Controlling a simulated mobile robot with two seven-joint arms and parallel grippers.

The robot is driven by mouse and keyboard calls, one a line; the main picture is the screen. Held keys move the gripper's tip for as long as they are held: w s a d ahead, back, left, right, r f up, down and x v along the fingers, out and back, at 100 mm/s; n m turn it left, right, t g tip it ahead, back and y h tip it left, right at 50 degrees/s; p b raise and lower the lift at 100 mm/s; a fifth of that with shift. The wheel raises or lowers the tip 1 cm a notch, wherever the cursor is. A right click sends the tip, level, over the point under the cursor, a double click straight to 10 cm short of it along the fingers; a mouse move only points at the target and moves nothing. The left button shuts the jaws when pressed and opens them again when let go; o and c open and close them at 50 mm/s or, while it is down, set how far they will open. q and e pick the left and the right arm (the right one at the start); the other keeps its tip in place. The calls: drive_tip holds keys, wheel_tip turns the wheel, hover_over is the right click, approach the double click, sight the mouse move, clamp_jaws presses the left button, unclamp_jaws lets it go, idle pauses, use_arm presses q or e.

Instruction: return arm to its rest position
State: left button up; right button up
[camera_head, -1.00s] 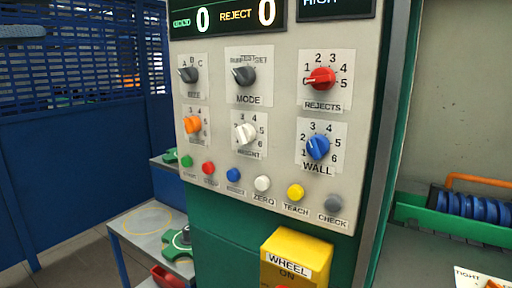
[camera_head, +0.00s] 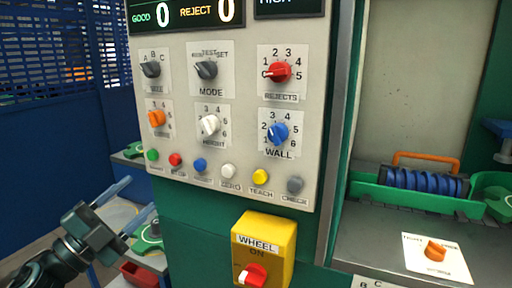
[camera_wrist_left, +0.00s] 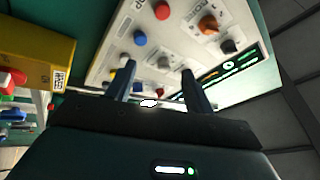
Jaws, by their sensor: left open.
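My left gripper (camera_head: 125,205) comes in at the lower left of the head view. Its two fingers are apart and nothing is between them. In the left wrist view the open fingers (camera_wrist_left: 157,85) point toward the control panel, with a gap to it. The grey control panel (camera_head: 185,105) stands in the middle of the head view, with several knobs and a row of coloured buttons. It also shows in the left wrist view (camera_wrist_left: 175,45), turned at an angle. My right gripper is not in view.
A yellow WHEEL box (camera_head: 264,238) with a red knob (camera_head: 252,275) juts out below the panel. On the right, a green tray with blue rollers (camera_head: 425,183) sits on a grey ledge. A red bin (camera_head: 140,275) is at the lower left. A blue fence (camera_head: 55,120) stands behind.

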use_arm(q)
drive_tip(key=s+d+f+n+y, duration=0.1)
drive_tip(key=s+f+n+y, duration=0.25)
drive_tip(key=f+n, duration=0.45)
drive_tip(key=s+d+f+n+y, duration=0.15)
drive_tip(key=f+n+y, duration=0.3)
drive_tip(key=f, duration=0.75)
drive_tip(key=s+d+f+n+g+y, duration=0.1)
drive_tip(key=s+d+f+n+g, duration=0.1)
drive_tip(key=s+f, duration=0.5)
drive_tip(key=s+d+f+n+g+y+p, duration=0.1)
drive_tip(key=s+d+f+n+g, duration=0.2)
drive_tip(key=s+d+f+g, duration=0.2)
drive_tip(key=s+f, duration=0.3)
drive_tip(key=f, duration=0.2)
drive_tip(key=shift+s+d+n, duration=0.1)
drive_tip(key=shift+n, duration=0.15)
